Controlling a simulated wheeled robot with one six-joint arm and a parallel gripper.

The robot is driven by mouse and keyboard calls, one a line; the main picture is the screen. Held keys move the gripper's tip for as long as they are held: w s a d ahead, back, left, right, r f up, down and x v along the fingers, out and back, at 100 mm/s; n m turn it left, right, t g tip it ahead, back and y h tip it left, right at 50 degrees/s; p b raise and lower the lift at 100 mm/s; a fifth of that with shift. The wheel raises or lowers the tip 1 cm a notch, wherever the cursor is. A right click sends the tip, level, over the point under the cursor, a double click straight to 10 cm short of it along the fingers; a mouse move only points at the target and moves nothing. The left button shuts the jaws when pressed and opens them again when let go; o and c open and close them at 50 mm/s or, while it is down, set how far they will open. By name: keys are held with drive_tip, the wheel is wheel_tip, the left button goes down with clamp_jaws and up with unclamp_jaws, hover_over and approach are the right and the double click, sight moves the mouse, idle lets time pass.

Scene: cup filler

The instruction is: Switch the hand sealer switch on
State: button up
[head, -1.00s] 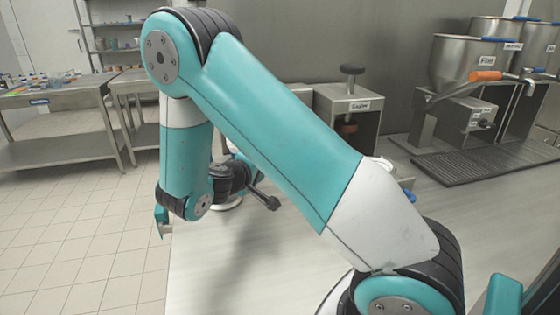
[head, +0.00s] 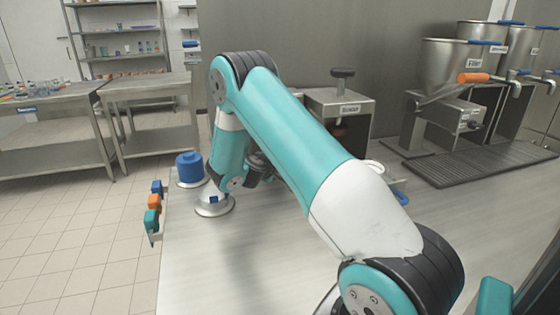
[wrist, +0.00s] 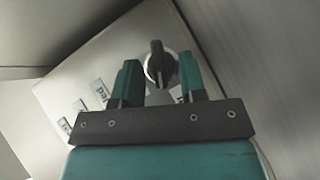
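In the wrist view a black rotary switch (wrist: 156,62) with a round silver base sits on a pale metal panel (wrist: 60,88). My gripper (wrist: 159,64) is open, its two teal fingers standing left and right of the switch knob in the picture. A gap shows on both sides, and I cannot tell how deep the fingers reach. In the head view the metal sealer (head: 338,112), with a label and a black knob on top, stands on the counter behind my arm. My gripper is hidden there by my own arm.
A blue cylinder (head: 190,168) and a round metal base (head: 214,206) stand at the counter's left edge, near small blue, orange and teal parts (head: 153,202). Metal hoppers (head: 452,66) stand at the right. The front counter (head: 235,265) is clear.

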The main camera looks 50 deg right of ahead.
drive_tip(key=shift+d, duration=0.3)
clamp_jaws()
